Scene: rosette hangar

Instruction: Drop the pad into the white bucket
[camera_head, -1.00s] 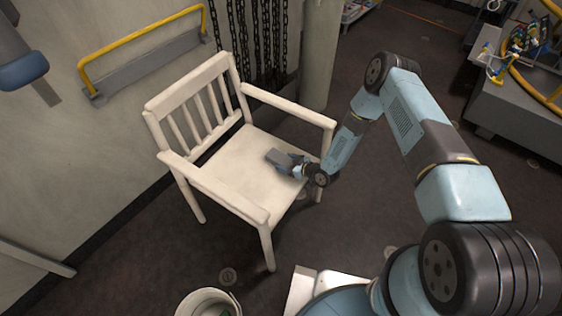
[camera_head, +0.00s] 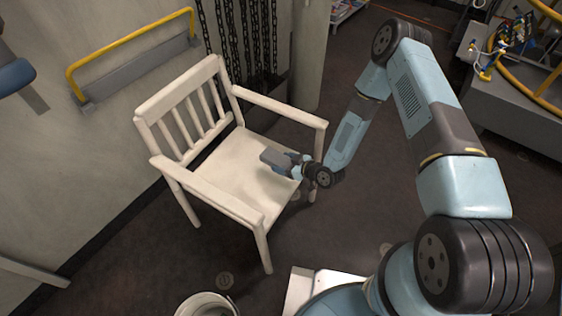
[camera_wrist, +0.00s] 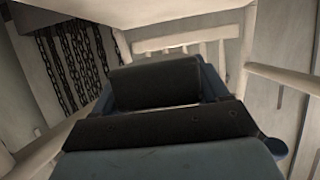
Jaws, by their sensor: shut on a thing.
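The pad (camera_head: 275,157) is a small grey block held in my gripper (camera_head: 287,161) over the seat of the white chair (camera_head: 243,178). My gripper is shut on it. In the wrist view the dark pad (camera_wrist: 155,84) fills the space between the fingers, with the chair's slatted back beyond. The white bucket (camera_head: 207,305) stands on the floor at the bottom of the head view, cut off by the frame edge. The bucket is to the lower left of my gripper, apart from it. What lies inside it is mostly hidden.
The chair's armrests (camera_head: 278,106) flank the seat on both sides. A yellow rail (camera_head: 130,38) is on the wall at left, and dark chains (camera_head: 240,40) hang behind the chair. A grey bench (camera_head: 515,110) stands at the right. Floor between chair and bucket looks clear.

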